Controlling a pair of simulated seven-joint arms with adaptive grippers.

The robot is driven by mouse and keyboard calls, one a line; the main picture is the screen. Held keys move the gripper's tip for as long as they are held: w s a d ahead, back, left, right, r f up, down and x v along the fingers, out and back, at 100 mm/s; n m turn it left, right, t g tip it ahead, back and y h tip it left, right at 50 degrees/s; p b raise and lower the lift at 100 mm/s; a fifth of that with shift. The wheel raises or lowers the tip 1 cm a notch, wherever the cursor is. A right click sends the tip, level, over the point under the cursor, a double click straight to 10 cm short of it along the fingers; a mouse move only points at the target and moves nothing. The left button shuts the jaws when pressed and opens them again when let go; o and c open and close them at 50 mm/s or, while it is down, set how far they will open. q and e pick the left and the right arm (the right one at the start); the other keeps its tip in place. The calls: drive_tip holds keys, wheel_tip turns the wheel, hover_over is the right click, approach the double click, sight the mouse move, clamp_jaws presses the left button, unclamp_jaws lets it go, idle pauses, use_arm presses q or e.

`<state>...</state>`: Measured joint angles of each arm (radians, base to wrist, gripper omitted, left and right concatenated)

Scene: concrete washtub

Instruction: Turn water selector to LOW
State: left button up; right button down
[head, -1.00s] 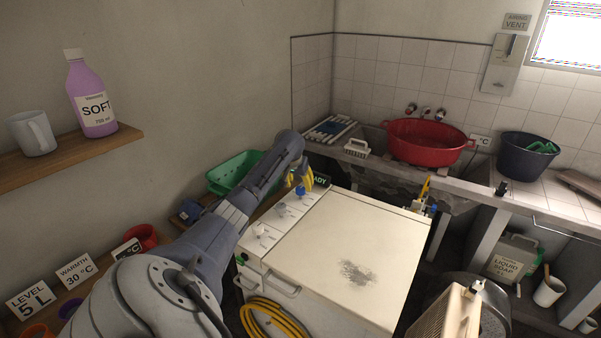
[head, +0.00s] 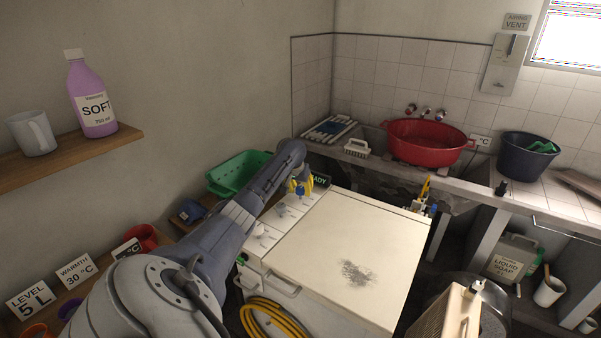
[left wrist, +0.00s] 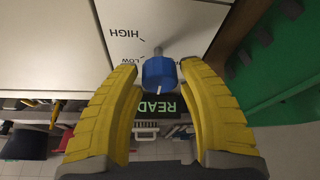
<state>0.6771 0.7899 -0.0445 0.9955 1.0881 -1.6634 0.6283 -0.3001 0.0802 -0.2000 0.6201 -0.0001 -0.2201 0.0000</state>
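The water selector is a blue knob (head: 299,190) at the far end of the cream washer's control strip. In the left wrist view the blue knob (left wrist: 158,73) has a small white mark on its lower side, beside the READY display (left wrist: 165,106). The upside-down words HIGH and LOW are printed on the white panel (left wrist: 185,22) beyond it. My left gripper (left wrist: 160,76) has its yellow fingers on either side of the knob, seemingly open with narrow gaps; whether they touch it is hard to tell. In the head view my left gripper (head: 301,184) is small and partly hidden by my arm.
The washer's flat lid (head: 350,245) lies right of the knobs. Two pale knobs, one of them here (head: 280,210), stand nearer on the same strip. A green basket (head: 236,172) sits close behind my left arm. A red tub (head: 425,148) is on the far counter.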

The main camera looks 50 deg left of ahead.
use_arm(q)
clamp_jaws()
drive_tip(key=shift+m, duration=0.4)
drive_tip(key=m+h, duration=0.1)
drive_tip(key=m, duration=0.1)
drive_tip(key=m+h, duration=0.1)
drive_tip(key=m, duration=0.1)
drive_tip(key=shift+r+m+t, duration=0.15)
drive_tip(key=shift+m+t, duration=0.25)
drive_tip(key=m+h, duration=0.2)
drive_tip(key=m, duration=0.3)
drive_tip(key=shift+w, duration=0.1)
drive_tip(key=shift+d, duration=0.1)
idle(0.4)
drive_tip(key=shift+o, duration=1.2)
unclamp_jaws()
drive_tip(key=shift+o, duration=1)
drive_tip(key=v, duration=1.2)
drive_tip(key=shift+w, duration=0.25)
